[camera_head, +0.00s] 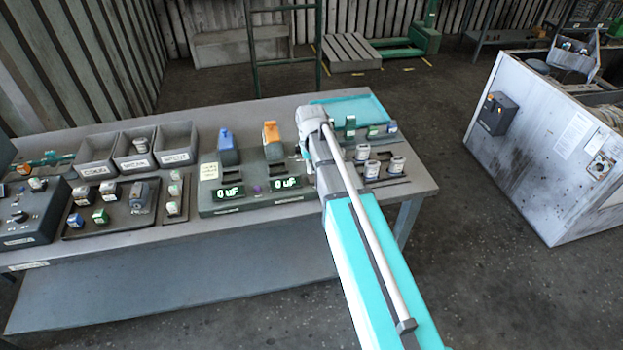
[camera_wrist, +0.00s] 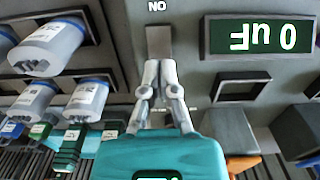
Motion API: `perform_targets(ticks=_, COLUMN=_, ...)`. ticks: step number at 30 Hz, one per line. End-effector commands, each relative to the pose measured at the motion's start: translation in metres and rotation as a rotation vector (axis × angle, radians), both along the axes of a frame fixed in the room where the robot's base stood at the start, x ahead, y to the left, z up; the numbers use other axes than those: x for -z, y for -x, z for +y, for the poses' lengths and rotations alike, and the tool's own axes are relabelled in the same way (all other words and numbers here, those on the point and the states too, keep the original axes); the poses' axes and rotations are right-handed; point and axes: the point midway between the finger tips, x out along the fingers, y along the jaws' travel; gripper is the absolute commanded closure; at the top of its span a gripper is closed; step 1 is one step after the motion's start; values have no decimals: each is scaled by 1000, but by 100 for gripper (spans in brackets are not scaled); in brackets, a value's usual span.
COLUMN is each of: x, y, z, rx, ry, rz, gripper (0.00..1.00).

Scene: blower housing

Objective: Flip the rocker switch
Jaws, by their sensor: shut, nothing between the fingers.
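The rocker switch (camera_wrist: 159,41) is a plain grey rectangle set in the dark panel of the test console (camera_head: 240,207). In the wrist view, an upside-down ON label sits just above it. My gripper (camera_wrist: 160,68) is shut and empty, its pale fingertips together at the switch's lower edge in that view. I cannot tell whether they touch it. In the head view my arm covers the switch and most of the gripper. The console's displays (camera_head: 287,183) (camera_wrist: 261,37) read 0 uF.
White capacitors (camera_head: 397,166) stand in a rack right of my arm; they show at the left of the wrist view (camera_wrist: 48,46). A blue holder (camera_head: 228,148) and an orange one (camera_head: 271,140) stand behind the displays. Grey bins (camera_head: 136,160) and part trays fill the bench's left side.

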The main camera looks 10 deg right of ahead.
Motion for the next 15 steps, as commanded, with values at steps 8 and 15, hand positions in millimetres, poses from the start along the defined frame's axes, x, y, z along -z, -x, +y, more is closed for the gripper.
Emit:
perform_targets(ticks=8, x=4, y=0, z=0, rx=0, ry=0, rz=0, gripper=100)
perform_targets(ticks=15, x=6, y=0, z=0, rx=0, ry=0, rz=0, gripper=100)
